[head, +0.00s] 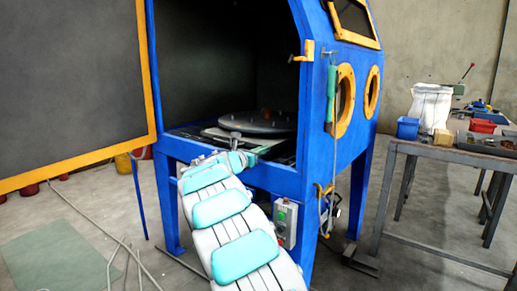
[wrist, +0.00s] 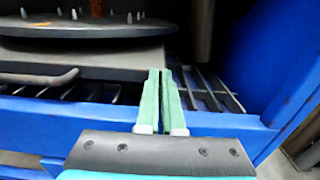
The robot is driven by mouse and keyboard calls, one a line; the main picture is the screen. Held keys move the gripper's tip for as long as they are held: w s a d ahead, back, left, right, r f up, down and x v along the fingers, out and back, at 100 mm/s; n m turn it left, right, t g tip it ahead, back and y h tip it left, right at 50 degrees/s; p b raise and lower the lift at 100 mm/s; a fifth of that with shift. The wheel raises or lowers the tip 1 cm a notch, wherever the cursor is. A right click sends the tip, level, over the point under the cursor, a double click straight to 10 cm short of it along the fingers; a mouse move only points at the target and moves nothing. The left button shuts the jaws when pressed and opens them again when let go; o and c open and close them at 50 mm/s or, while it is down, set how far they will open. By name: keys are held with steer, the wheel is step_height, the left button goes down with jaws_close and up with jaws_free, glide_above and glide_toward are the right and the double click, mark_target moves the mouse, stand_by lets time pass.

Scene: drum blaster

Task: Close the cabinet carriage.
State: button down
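The blue cabinet (head: 338,150) stands in the middle of the head view with its front open. Its carriage, a dark plate with a round turntable (head: 257,122), sits inside the cabinet. In the wrist view the turntable (wrist: 85,25) is at upper left, with a grey bar handle (wrist: 40,77) on the carriage's front below it. My gripper (wrist: 160,72) points inward over the cabinet's blue front sill, to the right of the handle and apart from it. Its green fingers are together with only a thin slit between them and hold nothing. In the head view my arm partly hides the sill.
The large grey door (head: 70,80) with an orange frame stands open at left. A slatted grate (wrist: 205,88) lies beside the carriage. A metal workbench (head: 440,152) with a blue bin (head: 407,128) stands at right. A hose and rods lie on the floor at left.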

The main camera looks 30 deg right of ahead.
steer(key=shift+s+d+r, duration=0.1)
steer(key=shift+s+d, duration=0.05)
steer(key=shift+d, duration=0.15)
steer(key=shift+s+a, duration=0.15)
steer(key=shift+a, duration=0.15)
steer(key=w+v, duration=0.1)
steer(key=v, duration=1.3)
steer(key=s+f+m+g+y, duration=0.2)
steer(key=s+f+m, duration=0.15)
steer(key=s, duration=0.55)
steer(key=s+f+m+g+y, duration=0.25)
steer(key=s+m, duration=0.25)
steer(key=s, duration=0.5)
steer(key=s+f+m+g+y, duration=0.2)
steer(key=s+f+m, duration=0.25)
steer(key=s, duration=0.45)
steer(key=s+a+f+m+y, duration=0.4)
steer(key=s+a+f+y, duration=0.1)
steer(key=s+a, duration=0.6)
steer(key=s+a+f+m+g+y, duration=0.1)
steer(key=s+a+f+m+y, duration=0.4)
steer(key=s+a, duration=0.5)
steer(key=a+f, duration=0.1)
steer(key=a, duration=0.2)
steer(key=shift+s+a, duration=0.25)
steer(key=shift+s, duration=0.1)
